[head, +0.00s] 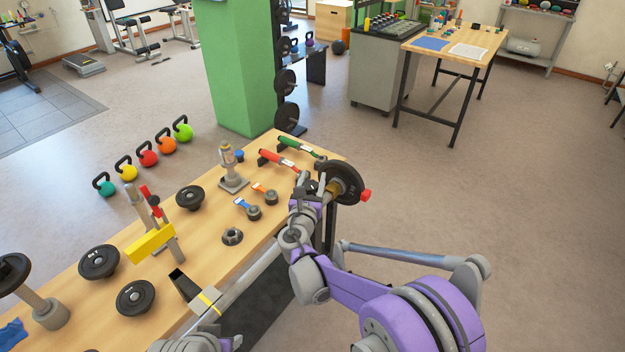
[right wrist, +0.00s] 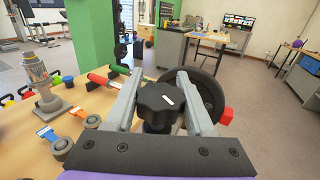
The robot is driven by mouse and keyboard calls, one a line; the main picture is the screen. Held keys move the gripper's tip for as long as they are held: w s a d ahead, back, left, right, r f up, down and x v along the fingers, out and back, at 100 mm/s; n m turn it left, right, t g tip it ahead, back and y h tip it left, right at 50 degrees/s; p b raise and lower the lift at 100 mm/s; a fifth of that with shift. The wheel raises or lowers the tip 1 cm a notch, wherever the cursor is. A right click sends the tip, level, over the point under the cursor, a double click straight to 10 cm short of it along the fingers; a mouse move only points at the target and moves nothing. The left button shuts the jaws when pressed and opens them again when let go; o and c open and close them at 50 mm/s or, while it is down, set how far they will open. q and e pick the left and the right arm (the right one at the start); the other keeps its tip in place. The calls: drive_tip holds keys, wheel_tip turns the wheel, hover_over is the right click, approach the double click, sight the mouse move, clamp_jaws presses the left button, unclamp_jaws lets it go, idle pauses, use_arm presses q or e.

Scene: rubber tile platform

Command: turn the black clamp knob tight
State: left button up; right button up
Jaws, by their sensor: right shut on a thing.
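The black clamp knob (right wrist: 156,100) is a dark lobed knob with a small white mark on top. It sits between the two grey fingers of my right gripper (right wrist: 160,75), which is shut on it from both sides. In the head view my right gripper (head: 304,184) is at the right end of the wooden bench, beside a black weight plate (head: 349,172) with a red piece (head: 366,195) on its outer side. The knob is mostly hidden there by the gripper.
The bench (head: 215,268) carries red (head: 278,161) and green (head: 298,147) handled tools, a grey post (head: 229,168), small weight plates (head: 135,297) and a yellow block (head: 150,244). A green pillar (head: 235,70) stands behind. Open floor (head: 430,200) lies to the right.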

clamp_jaws()
